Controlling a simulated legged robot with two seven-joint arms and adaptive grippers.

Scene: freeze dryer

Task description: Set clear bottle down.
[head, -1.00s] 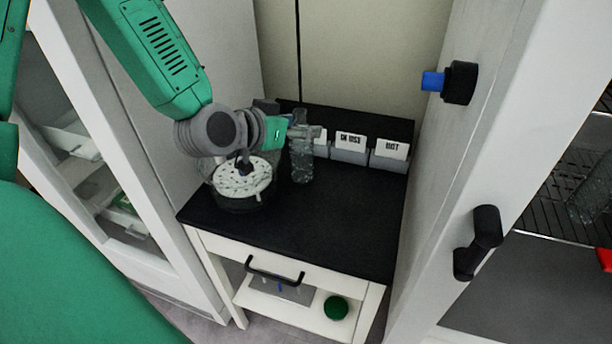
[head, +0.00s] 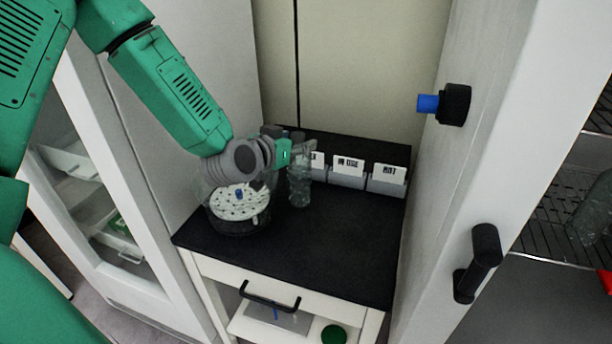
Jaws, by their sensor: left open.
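The clear bottle (head: 299,190) stands upright on the black tabletop (head: 310,245), just right of the round glass vessel. My left gripper (head: 306,155) is at the bottle's upper part, with its fingers around or beside the neck; I cannot tell which. Its jaws are open. The bottle's base appears to rest on the tabletop. The gripper partly hides the bottle's top. My right gripper is not in view.
A round glass vessel with a white perforated disc (head: 238,203) stands left of the bottle. Grey bins with white labels (head: 347,172) line the back right. A cabinet door with a black handle (head: 480,262) borders the right. The front tabletop is clear.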

